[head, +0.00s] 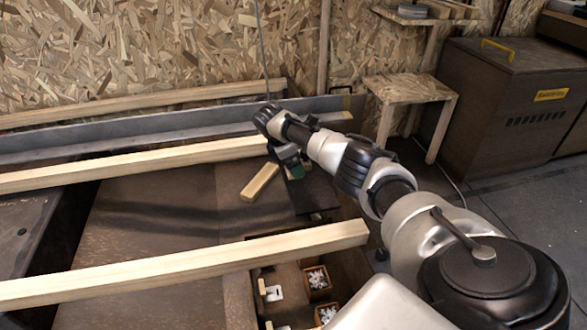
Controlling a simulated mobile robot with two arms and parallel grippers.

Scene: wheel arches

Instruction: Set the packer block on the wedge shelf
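A short pale wooden block (260,182), which looks like the packer block, shows at mid-picture over the dark work surface. My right gripper (294,168) is just to the right of it, pointing down, with a small green part near its tip. The fingers are small and dark, and I cannot tell if they touch the block or how far apart they are. My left gripper is not in view. I cannot tell for certain which ledge is the wedge shelf; a small wooden shelf (425,17) with pieces on it is on the back wall.
Long pale timbers cross the bench, the nearest one (190,262) in front of the block. Below it are wooden compartments (318,279) with white pieces. A wooden stand (410,88) and a dark cabinet (505,100) are at the right. The dark bench top (150,215) has bare room.

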